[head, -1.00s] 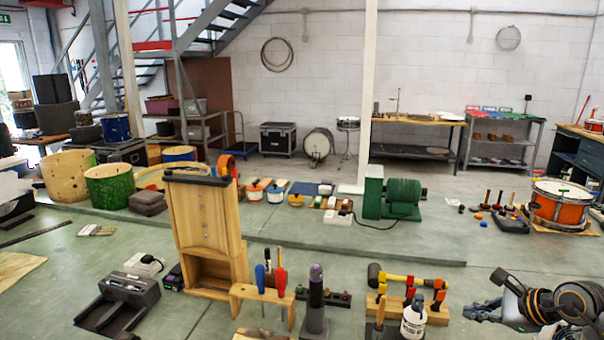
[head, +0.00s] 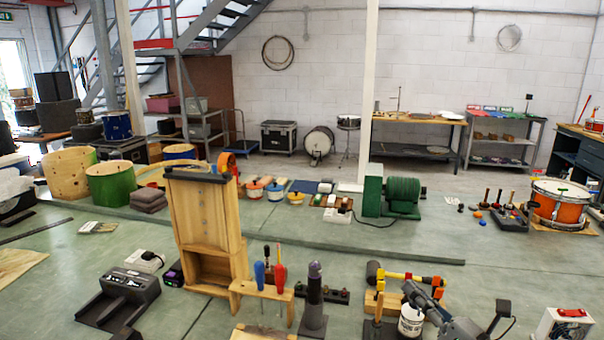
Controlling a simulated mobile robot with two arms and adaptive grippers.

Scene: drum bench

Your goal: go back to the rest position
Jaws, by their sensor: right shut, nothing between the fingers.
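My right gripper (head: 418,294) is low in the head view, right of centre, its arm coming in from the bottom edge. It is shut with nothing in its fingers. In the picture it overlaps the white bottle (head: 410,321) and the right part of the wooden mallet rack (head: 379,302); whether it touches either cannot be told. My left gripper is not in view.
A yellow-handled mallet (head: 400,276) lies behind the gripper. A white box with a red top (head: 566,325) stands at the lower right. Left of the gripper are a dark upright tool (head: 314,290) and a wooden screwdriver rack (head: 262,291).

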